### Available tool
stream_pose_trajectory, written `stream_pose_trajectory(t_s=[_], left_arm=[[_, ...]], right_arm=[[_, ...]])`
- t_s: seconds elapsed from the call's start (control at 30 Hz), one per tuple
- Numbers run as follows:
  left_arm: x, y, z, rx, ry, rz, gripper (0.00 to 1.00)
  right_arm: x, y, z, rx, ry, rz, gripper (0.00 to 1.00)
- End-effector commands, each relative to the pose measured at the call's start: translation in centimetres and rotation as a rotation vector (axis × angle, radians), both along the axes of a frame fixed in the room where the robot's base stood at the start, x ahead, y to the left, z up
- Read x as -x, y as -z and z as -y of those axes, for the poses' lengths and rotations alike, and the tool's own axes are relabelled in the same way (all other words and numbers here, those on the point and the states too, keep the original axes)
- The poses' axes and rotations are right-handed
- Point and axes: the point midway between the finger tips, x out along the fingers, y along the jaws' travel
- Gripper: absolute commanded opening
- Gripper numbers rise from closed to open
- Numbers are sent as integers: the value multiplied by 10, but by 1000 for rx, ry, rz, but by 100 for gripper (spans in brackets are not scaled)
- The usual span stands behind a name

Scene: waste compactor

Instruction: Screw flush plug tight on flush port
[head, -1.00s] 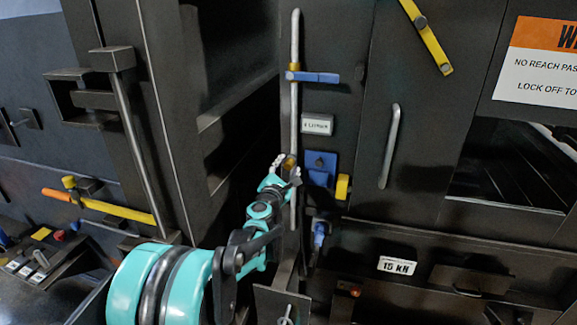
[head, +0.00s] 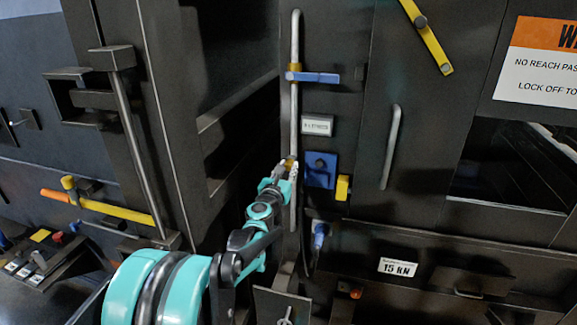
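A brass-coloured piece (head: 290,163), which I take to be the flush plug at the flush port, sits on the vertical grey pipe (head: 294,115). My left gripper (head: 287,170) reaches up to it from below left. Its two fingertips lie close on either side of the brass piece and appear shut on it. The fingers hide most of the plug and the port, so I cannot see the thread or how deep the plug sits. My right gripper is not in view.
A blue lever (head: 313,77) sticks out from the pipe above. A blue plate (head: 320,169) and a yellow block (head: 342,187) are just right of the gripper. A grey door handle (head: 390,147) stands further right. A dark frame edge (head: 165,120) is to the left.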

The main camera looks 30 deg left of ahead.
Motion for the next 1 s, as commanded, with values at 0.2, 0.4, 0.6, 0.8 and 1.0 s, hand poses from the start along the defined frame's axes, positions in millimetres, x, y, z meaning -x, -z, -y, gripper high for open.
stream_pose_trajectory(t_s=[0.2, 0.4, 0.6, 0.8, 1.0], left_arm=[[0, 0, 0, -1, 0, 0, 6], [0, 0, 0, -51, 0, -12, 0], [0, 1, 0, -326, 0, -78, 0], [0, 0, 0, -443, 0, -107, 0], [0, 0, 0, -442, 0, -106, 0]], right_arm=[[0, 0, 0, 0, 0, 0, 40], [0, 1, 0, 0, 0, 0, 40], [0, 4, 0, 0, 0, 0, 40], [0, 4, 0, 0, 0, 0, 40], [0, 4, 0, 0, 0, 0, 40]])
